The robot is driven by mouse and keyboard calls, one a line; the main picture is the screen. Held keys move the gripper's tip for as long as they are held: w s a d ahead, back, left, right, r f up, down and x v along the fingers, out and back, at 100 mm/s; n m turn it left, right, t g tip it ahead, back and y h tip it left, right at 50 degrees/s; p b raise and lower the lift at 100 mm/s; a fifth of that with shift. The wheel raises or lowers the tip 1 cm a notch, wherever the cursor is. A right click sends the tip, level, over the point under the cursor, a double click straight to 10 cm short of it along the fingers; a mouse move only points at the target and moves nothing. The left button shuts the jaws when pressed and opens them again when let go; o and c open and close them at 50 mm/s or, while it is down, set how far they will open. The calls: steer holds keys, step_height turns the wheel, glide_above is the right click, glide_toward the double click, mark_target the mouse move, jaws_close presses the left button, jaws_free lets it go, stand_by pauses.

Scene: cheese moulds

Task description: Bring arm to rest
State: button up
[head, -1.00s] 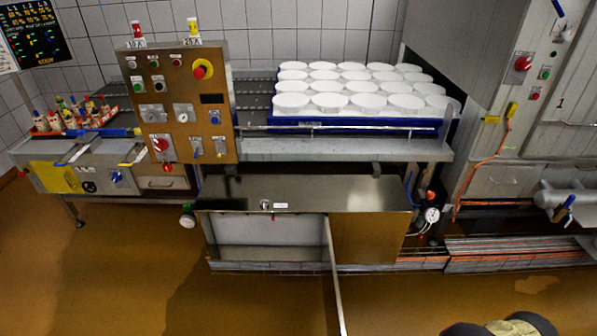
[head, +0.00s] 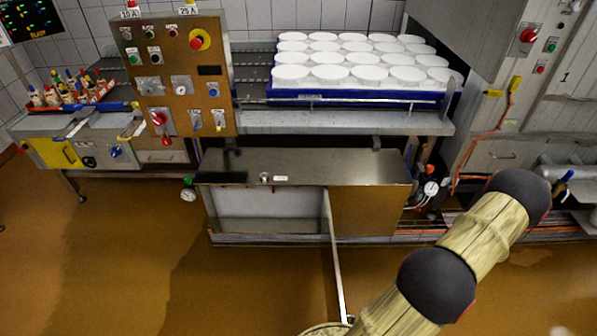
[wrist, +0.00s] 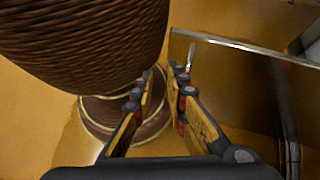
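My arm shows at the lower right of the head view, with wood-textured links and dark joint covers, in front of the cabinet's right side. My gripper is not seen in the head view. In the wrist view, my gripper (wrist: 165,68) points down toward the brown floor, its two fingers apart with nothing between them. A large ribbed brown rounded body fills the upper left of that view, close beside the fingers. A ringed round base lies below it, partly hidden by the left finger.
A steel cabinet (head: 300,165) has an open front with a door panel (head: 335,270) standing out. Above, a blue tray (head: 350,97) holds many white moulds (head: 325,72). A control panel (head: 178,80) stands left. Open brown floor (head: 110,260) lies at the left front.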

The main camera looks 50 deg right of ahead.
steer(key=w+a+r+n+g+h+p, duration=0.15)
steer(key=w+r+n+g+h, duration=0.35)
steer(key=w+r, duration=0.65)
steer(key=w+a+r+n+g+h+b, duration=0.1)
steer(key=w+a+r+n+h, duration=0.2)
steer(key=w+r+n, duration=0.8)
steer(key=w+a+r+n+t, duration=0.2)
steer(key=a+r+n+t, duration=0.1)
steer(key=a+r, duration=0.8)
steer(key=w+a+r+n+t+h+p, duration=0.1)
steer(key=a+r+n, duration=0.3)
steer(key=a+r, duration=0.6)
steer(key=w+a+t, duration=0.1)
steer(key=a, duration=0.3)
steer(key=shift+w+a+r+n+t+h, duration=0.25)
steer(key=shift+a+r+n+t+h, duration=0.05)
steer(key=shift+a+r+t, duration=0.1)
steer(key=shift+d, duration=0.15)
